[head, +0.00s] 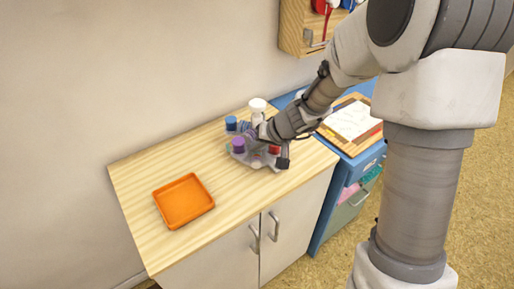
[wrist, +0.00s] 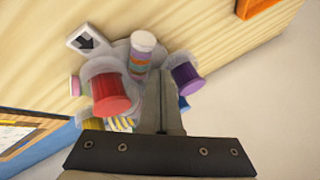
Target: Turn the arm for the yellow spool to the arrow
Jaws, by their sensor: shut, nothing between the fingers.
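In the wrist view, a white tag with a black arrow (wrist: 86,39) stands at the upper left of a cluster of spools on clear round holders. A red spool (wrist: 110,95) is in front, left of my gripper. Yellow thread (wrist: 92,127) shows below it, mostly hidden by the red spool and my gripper's dark mount; I cannot tell its whole shape. A purple spool (wrist: 186,76) is right of the fingers. My gripper (wrist: 166,85) is shut and empty, its fingers among the holders; contact cannot be told. In the head view my wrist covers part of the cluster.
An orange tray (head: 183,200) lies further left on the wooden counter (head: 140,180), with clear surface between. A blue cabinet (head: 333,190) adjoins the right side.

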